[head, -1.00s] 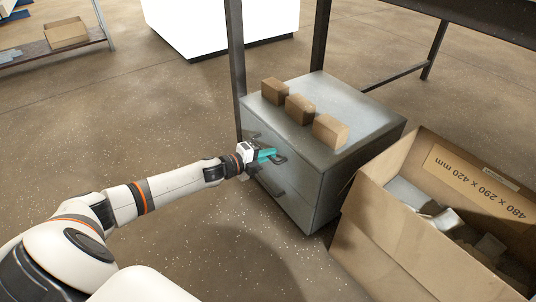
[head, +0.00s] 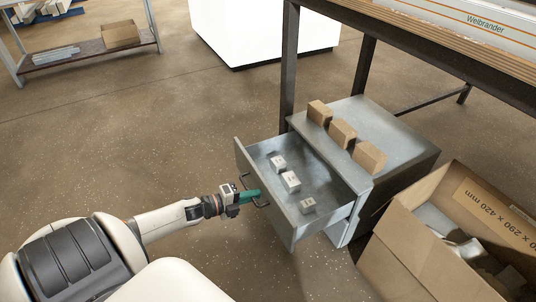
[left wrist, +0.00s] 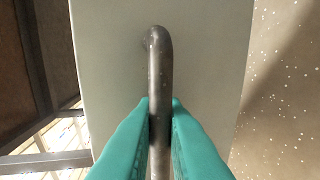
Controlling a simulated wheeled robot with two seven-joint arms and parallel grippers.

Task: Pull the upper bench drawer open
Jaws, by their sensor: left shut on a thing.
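The upper bench drawer (head: 268,200) stands well out of the grey metal cabinet (head: 385,130), and its inside shows. Several small pale blocks (head: 291,181) lie in it. My left gripper (head: 256,195) is at the drawer's front, shut on its dark bar handle (head: 262,204). In the left wrist view the teal fingers (left wrist: 160,125) close on both sides of the handle (left wrist: 158,60), with the pale drawer front (left wrist: 110,50) behind it. The lower drawer is mostly hidden beneath the upper one. My right gripper is not in view.
Three brown boxes (head: 342,133) stand in a row on the cabinet top. An open cardboard carton (head: 400,240) stands on the floor at the right. Bench legs (head: 289,65) rise behind the cabinet. The floor (head: 150,130) at the left is clear.

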